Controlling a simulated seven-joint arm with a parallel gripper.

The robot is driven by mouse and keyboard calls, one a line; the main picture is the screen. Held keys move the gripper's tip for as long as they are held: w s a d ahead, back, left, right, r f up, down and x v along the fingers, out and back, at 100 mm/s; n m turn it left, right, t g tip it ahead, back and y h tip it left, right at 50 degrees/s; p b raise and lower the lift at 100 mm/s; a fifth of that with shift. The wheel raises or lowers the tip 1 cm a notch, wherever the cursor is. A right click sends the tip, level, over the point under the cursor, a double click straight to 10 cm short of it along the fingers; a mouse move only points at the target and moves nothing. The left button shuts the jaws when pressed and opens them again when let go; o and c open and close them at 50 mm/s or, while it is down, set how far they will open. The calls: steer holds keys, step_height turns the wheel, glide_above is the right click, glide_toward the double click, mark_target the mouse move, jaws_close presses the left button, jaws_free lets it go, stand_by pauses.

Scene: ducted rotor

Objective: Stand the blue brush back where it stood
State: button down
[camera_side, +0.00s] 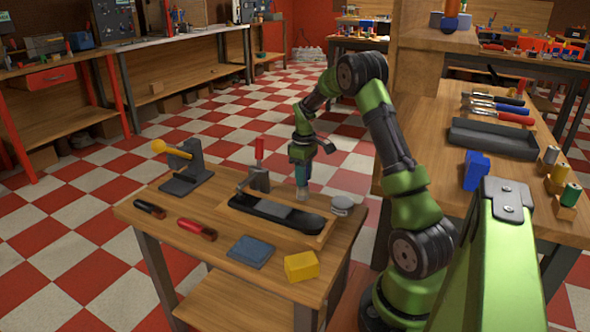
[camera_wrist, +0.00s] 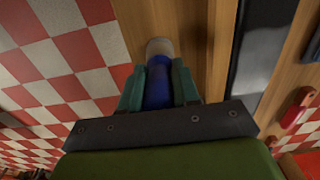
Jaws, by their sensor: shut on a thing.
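My gripper (camera_side: 302,174) is over the far right part of the small wooden table (camera_side: 180,212), pointing down. In the wrist view its two dark green fingers (camera_wrist: 158,92) are shut on the blue brush (camera_wrist: 158,84), one on each side of the handle. The brush's pale grey-beige end (camera_wrist: 160,47) sticks out past the fingertips. In the side view this pale end (camera_side: 301,195) points down, the brush looks about upright, and the fingers hide most of the blue. I cannot tell whether its end touches the wood.
A wooden board with a black tray (camera_side: 276,213) lies close in front of the brush. A round grey tin (camera_side: 342,204) is to the right, a red-handled tool (camera_side: 259,152) to the left.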

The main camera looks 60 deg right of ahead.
steer(key=shift+f, duration=0.1)
steer(key=c, duration=0.8)
jaws_free()
step_height(320, 180, up, 12)
steer(key=s+a+r+m+t, duration=0.15)
steer(key=a+r, duration=0.25)
steer(key=a, duration=0.6)
steer(key=s+a+r+t, duration=0.1)
steer(key=a+r+t, duration=0.3)
steer(key=a, duration=0.7)
steer(key=s+a, duration=0.3)
steer(key=a, duration=0.1)
steer(key=s+a+m+t+y, duration=0.1)
steer(key=s+a, duration=0.3)
steer(key=a, duration=0.1)
steer(key=s+a+f+m+y, duration=0.1)
steer(key=s+a, duration=0.2)
steer(key=a, duration=0.1)
steer(key=shift+s+a+m+t, duration=0.15)
steer(key=shift+s+m+t, duration=0.1)
steer(key=shift+t, duration=0.1)
